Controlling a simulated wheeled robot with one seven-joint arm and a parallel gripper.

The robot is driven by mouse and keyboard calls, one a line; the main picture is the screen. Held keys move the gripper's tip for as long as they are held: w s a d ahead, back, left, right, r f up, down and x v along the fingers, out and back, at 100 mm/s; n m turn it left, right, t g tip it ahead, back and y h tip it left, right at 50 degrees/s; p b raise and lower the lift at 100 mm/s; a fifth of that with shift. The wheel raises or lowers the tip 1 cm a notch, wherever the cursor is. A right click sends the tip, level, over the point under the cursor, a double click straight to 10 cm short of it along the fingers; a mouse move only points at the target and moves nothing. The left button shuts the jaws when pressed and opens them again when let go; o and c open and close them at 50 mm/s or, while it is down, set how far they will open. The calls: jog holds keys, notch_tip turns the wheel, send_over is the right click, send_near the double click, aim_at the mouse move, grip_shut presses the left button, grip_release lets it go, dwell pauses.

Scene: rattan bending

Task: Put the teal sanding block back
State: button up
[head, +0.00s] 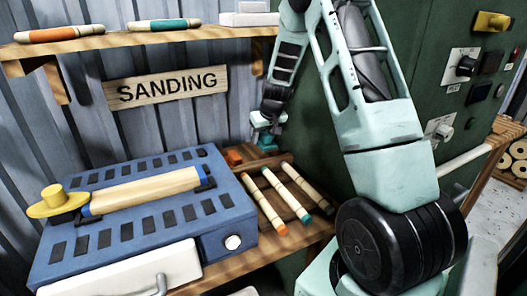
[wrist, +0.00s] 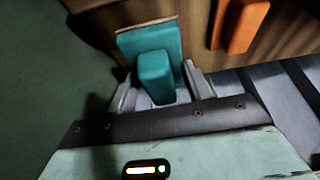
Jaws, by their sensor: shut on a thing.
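The teal sanding block (wrist: 153,72) is between the fingers of my gripper (wrist: 160,92) in the wrist view. The gripper is shut on its raised grip, and its wider flat base shows beyond the fingers, close to a brown wooden surface. In the head view my gripper (head: 266,134) points down at the back of the wooden bench, below and right of the SANDING sign. A little teal of the block (head: 268,147) shows under it, just left of the green cabinet. Whether the block touches the wood cannot be told.
An orange block (head: 233,157) sits left of the teal one; it also shows in the wrist view (wrist: 243,25). Several banded rods (head: 284,195) lie in front on the bench. A blue machine (head: 140,215) fills the left. A green cabinet (head: 312,110) stands close on the right.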

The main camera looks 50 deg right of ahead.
aim_at(268, 136)
jog(key=shift+f, duration=2.75)
jog(key=shift+f, duration=0.15)
jog(key=o, duration=0.9)
jog(key=shift+o, duration=0.2)
jog(key=shift+r, duration=0.3)
jog(key=v, duration=1.1)
jog(key=shift+s+a+r, duration=0.1)
jog(key=shift+s+r, duration=0.15)
jog(key=shift+r, duration=0.05)
